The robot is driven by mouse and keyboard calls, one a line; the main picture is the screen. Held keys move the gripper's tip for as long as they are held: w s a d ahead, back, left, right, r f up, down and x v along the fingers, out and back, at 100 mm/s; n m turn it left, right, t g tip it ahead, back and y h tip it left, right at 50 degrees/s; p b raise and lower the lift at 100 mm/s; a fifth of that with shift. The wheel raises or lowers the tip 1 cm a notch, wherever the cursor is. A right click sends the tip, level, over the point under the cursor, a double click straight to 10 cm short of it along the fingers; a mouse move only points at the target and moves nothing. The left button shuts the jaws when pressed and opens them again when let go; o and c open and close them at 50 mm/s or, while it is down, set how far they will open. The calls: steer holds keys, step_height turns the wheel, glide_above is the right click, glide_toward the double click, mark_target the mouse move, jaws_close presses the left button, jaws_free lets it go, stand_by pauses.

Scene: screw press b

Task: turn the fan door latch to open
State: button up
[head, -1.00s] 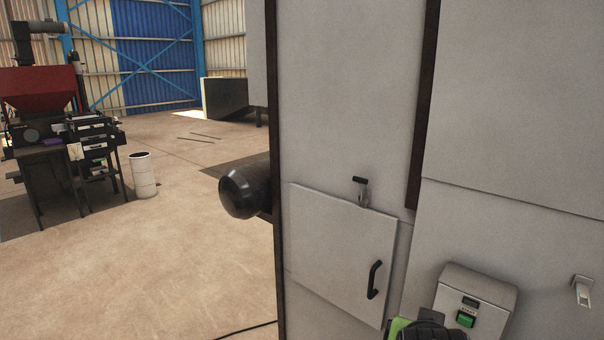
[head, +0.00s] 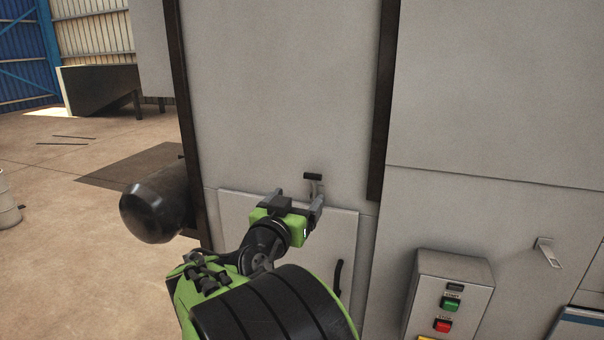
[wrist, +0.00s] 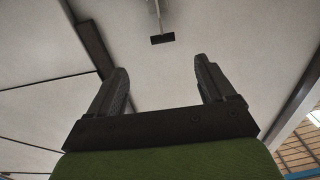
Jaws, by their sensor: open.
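The fan door (head: 335,225) is a pale grey panel in the lower part of the grey machine. Its latch (head: 313,177) stands at the door's top edge, with a black crossbar handle on a metal stem. The latch also shows in the wrist view (wrist: 162,38), ahead of and between the finger lines. My gripper (head: 298,194) is open and empty, in front of the door's top edge and close below the latch handle in the head view. In the wrist view its fingers (wrist: 163,72) are spread wide, apart from the latch. My arm hides much of the door.
A black door handle (head: 338,277) sits at the door's right. A control box (head: 450,290) with green and red buttons stands right of it, with a metal hook (head: 547,251) farther right. A black motor-like cylinder (head: 155,212) sticks out at left. Open floor lies beyond.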

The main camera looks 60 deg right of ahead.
mark_target(311, 178)
steer(key=w+d+p, duration=0.1)
steer(key=d, duration=0.3)
steer(key=d+p, duration=0.1)
steer(key=d, duration=0.3)
steer(key=w+d+p, duration=0.1)
steer(key=d, duration=0.3)
steer(key=shift+w+d, duration=0.3)
steer(key=shift+d, duration=0.1)
steer(key=shift+a, duration=0.1)
steer(key=shift+f, duration=0.1)
steer(key=c, duration=1.4)
steer(key=shift+f+b, duration=0.1)
steer(key=shift+b, duration=0.3)
steer(key=shift+c, duration=0.2)
